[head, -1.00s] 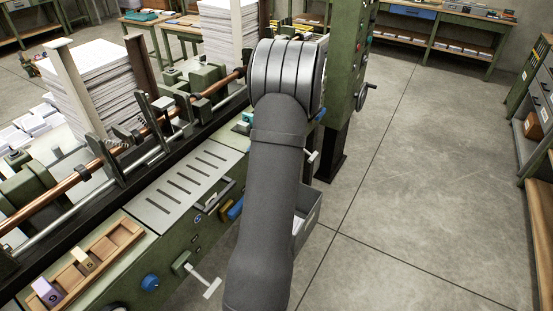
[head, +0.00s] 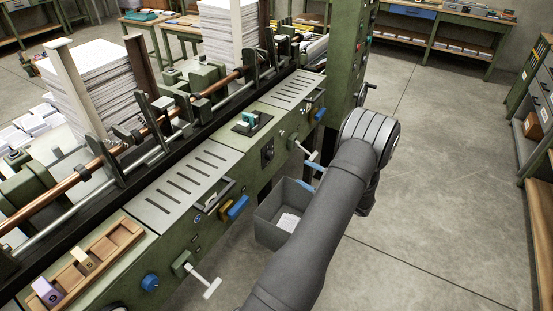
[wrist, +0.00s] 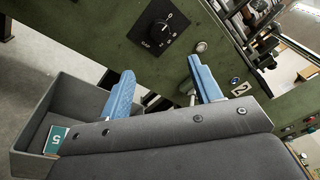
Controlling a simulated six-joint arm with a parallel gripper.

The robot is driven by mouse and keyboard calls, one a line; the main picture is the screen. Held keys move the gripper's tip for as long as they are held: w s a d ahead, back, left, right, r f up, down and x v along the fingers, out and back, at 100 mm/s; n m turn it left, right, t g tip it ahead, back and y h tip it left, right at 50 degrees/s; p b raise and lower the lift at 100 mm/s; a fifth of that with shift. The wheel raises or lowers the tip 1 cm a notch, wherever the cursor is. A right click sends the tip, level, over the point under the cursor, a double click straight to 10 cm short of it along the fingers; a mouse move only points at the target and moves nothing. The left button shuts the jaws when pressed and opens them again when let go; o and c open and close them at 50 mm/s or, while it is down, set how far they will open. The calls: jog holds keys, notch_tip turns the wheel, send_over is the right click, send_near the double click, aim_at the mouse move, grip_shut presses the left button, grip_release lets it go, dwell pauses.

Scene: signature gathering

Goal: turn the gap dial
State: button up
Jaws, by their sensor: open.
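The gap dial (wrist: 158,33) is a black knob on a dark plate with white markings, set in the green machine front. In the wrist view it is at upper middle, beyond my fingertips. In the head view it appears as a small dark square (head: 267,156) on the machine's front. My gripper (wrist: 160,70) has two blue fingers spread apart with nothing between them. It is apart from the dial. In the head view the blue fingers (head: 311,177) show beside the arm, above the grey bin, right of the dial.
A grey bin (head: 263,226) with paper inside stands below the machine front. A T-handle (head: 306,153) and a blue lever (head: 237,208) stick out from the front. A green post (head: 350,60) rises behind. The floor to the right is clear.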

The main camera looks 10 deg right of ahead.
aim_at(272, 156)
jog(key=x, duration=1.4)
jog(key=shift+s, duration=0.1)
jog(key=c, duration=1)
